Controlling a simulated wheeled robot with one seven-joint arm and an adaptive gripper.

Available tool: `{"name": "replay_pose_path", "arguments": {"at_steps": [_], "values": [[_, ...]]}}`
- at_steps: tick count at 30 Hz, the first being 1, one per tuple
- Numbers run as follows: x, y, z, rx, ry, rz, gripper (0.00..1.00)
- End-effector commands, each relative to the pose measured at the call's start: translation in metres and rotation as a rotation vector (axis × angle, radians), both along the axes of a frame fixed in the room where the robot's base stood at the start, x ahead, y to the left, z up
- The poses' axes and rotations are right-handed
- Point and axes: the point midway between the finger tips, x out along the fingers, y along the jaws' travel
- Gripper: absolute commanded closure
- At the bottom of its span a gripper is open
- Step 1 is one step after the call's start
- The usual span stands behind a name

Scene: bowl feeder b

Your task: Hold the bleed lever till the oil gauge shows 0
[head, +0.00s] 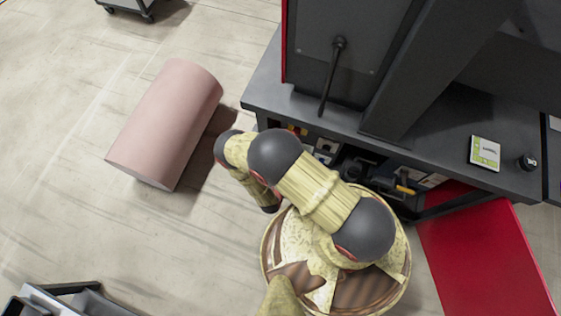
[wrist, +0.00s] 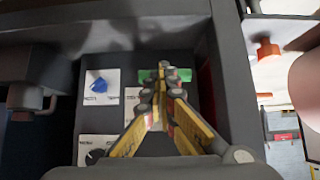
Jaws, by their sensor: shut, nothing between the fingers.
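My gripper (wrist: 161,78) is shut and empty in the wrist view. Its yellow fingers meet in front of a panel inside a dark recess. A green part (wrist: 150,74) shows just behind the fingertips; whether they touch it I cannot tell. A blue knob (wrist: 97,82) on a white plate is left of the fingers, with a dark knob (wrist: 95,156) below it. I cannot make out the bleed lever or a readable oil gauge. In the head view a black ball-ended lever (head: 331,78) stands on the machine's face; its function is unclear. My arm hides the gripper there.
The grey bench (head: 440,150) has an open compartment under its edge. A white and green card (head: 485,152) lies on top. A red panel (head: 485,260) is at the lower right, a pink cylinder (head: 165,125) on the floor at left. An orange part (wrist: 267,50) is right of the recess.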

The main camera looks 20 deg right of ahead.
Motion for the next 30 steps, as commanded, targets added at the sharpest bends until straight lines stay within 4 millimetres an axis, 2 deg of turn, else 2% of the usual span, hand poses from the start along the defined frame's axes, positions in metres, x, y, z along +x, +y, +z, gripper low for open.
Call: {"name": "replay_pose_path", "arguments": {"at_steps": [3,12,30], "values": [[0.001,-0.003,-0.014,-0.001,0.0,-0.001,1.0],[0.005,-0.006,-0.032,0.0,0.001,-0.001,1.0],[0.007,-0.007,-0.037,0.0,0.0,0.0,1.0]]}}
